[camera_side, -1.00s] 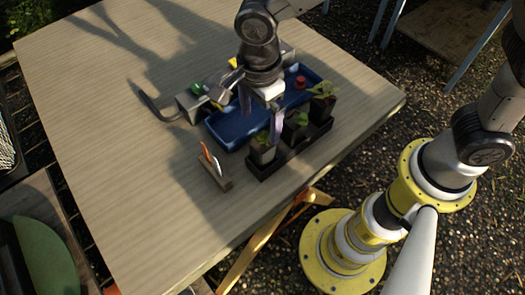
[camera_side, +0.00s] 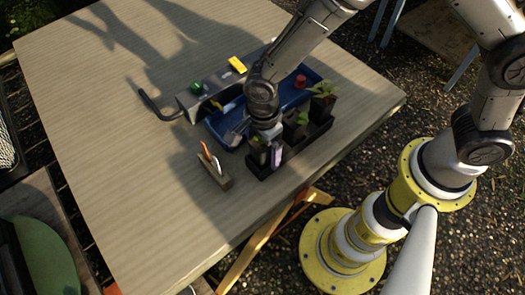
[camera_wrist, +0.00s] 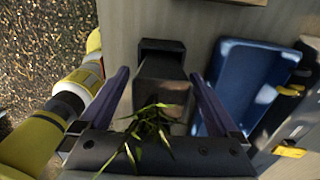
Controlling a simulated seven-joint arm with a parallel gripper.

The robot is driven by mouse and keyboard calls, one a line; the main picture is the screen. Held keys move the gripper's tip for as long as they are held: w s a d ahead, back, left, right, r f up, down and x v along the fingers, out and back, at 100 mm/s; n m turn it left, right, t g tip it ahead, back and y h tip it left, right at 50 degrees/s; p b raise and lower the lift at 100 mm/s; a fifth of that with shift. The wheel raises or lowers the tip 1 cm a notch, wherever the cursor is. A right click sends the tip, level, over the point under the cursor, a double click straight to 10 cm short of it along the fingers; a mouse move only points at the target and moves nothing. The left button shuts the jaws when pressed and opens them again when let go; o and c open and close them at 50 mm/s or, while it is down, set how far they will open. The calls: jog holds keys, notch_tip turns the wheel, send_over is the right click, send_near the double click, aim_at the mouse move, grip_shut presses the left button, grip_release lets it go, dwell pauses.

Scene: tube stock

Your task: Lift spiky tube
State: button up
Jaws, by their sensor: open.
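The spiky tube is a dark square pot (camera_wrist: 160,93) with thin, pointed green leaves (camera_wrist: 150,128) in the wrist view. My gripper (camera_wrist: 159,76) is open, with one purple finger on each side of the pot; I cannot tell whether either touches it. In the side view my gripper (camera_side: 266,155) is low over the near-left end of the black rack (camera_side: 300,152) and mostly hides the pot there.
Two more potted plants, a middle one (camera_side: 295,130) and a far one (camera_side: 323,104), stand in the rack. A blue tray (camera_side: 232,128) lies behind it. A small wooden holder (camera_side: 222,180) with upright tools stands at left. The table's left side is clear.

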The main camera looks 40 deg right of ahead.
jog(key=shift+f, duration=0.25)
grip_shut()
dwell(0.3)
jog(key=shift+r, duration=0.15)
